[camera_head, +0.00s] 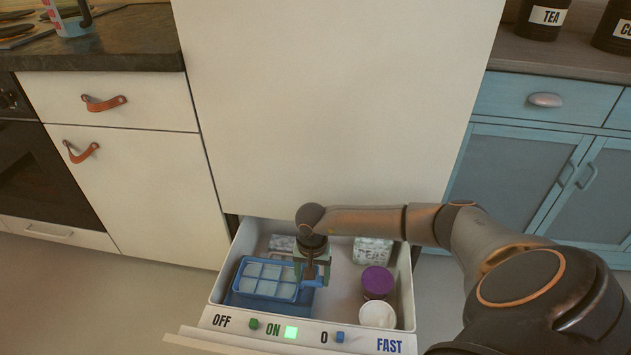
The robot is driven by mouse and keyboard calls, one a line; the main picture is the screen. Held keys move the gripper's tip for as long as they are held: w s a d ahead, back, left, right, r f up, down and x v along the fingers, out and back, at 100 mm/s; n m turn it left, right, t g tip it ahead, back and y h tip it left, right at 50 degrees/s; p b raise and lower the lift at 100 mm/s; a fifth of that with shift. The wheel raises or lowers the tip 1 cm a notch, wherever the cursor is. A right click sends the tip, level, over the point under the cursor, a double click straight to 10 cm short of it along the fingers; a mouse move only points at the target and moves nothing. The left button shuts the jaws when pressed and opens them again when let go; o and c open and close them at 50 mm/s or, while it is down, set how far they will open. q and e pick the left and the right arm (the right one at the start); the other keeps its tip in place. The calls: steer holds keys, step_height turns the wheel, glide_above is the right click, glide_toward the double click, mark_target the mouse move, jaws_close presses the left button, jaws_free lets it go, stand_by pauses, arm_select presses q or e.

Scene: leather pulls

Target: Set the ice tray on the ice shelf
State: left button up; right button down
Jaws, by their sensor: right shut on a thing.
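The ice tray (265,279) is blue with pale ice in its several cells. It is at the left side of the open drawer, about level. My right gripper (312,282) points down at the tray's right end and is shut on the tray there. A darker blue surface (240,300), possibly the ice shelf, shows below and around the tray's front edge. I cannot tell whether the tray touches it. My left gripper is not in view.
The white drawer (408,285) also holds a purple-lidded tub (377,280), a white-topped tub (377,315) and a pale bag marked PEAS (373,250). Its front panel (300,335) carries OFF, ON and FAST labels. The tall white front (335,100) rises behind the drawer.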

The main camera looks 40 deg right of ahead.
steer(key=shift+d+f, duration=0.15)
steer(key=shift+f, duration=0.05)
steer(key=shift+s+d+f+b, duration=0.1)
steer(key=shift+f+b, duration=0.4)
steer(key=shift+f, duration=0.35)
steer(key=shift+s+d+f+b, duration=0.1)
steer(key=shift+f+b, duration=0.4)
steer(key=shift+f, duration=0.5)
jaws_free()
